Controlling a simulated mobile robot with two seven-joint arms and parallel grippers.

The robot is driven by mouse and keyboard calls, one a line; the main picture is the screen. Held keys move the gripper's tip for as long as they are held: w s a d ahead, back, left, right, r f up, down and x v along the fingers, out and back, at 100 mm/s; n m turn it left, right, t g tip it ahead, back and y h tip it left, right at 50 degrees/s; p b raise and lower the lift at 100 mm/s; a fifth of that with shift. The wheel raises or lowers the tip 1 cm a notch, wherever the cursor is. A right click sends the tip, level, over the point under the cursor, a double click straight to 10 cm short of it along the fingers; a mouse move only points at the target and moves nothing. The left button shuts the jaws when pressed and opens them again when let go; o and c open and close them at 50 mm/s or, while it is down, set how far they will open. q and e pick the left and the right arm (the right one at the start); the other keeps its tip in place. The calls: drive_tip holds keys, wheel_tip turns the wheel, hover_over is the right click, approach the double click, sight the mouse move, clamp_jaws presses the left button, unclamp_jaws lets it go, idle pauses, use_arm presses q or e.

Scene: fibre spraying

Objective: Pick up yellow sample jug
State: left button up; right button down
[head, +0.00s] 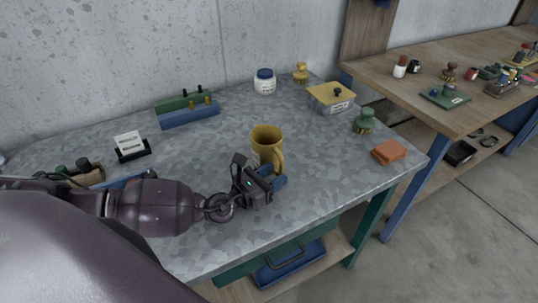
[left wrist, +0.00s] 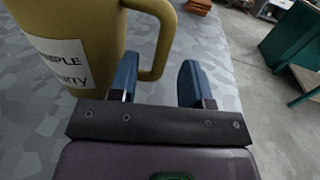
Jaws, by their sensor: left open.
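The yellow sample jug (head: 266,146) stands upright on the grey metal table (head: 215,165). Its handle (head: 280,160) points toward the front right. My left gripper (head: 273,180) is at the near side of the jug, by the handle. In the left wrist view the jug (left wrist: 85,30) fills the upper left, with a white label on its side. The open blue fingers of the left gripper (left wrist: 160,80) sit on either side of the lower handle's line, with the handle (left wrist: 163,45) just beyond and between them. I cannot tell whether they touch it. My right gripper is in neither view.
A green and blue rack (head: 188,112), a card holder (head: 132,146) and a white jar (head: 265,82) stand behind. A yellow-lidded box (head: 331,97), a green brush (head: 364,121) and an orange cloth (head: 388,151) lie to the right. The table between jug and cloth is clear.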

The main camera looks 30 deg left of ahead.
use_arm(q)
drive_tip(key=shift+w+d, duration=0.2)
drive_tip(key=shift+w, duration=0.3)
drive_tip(key=shift+c, duration=0.3)
clamp_jaws()
drive_tip(key=shift+r, duration=0.1)
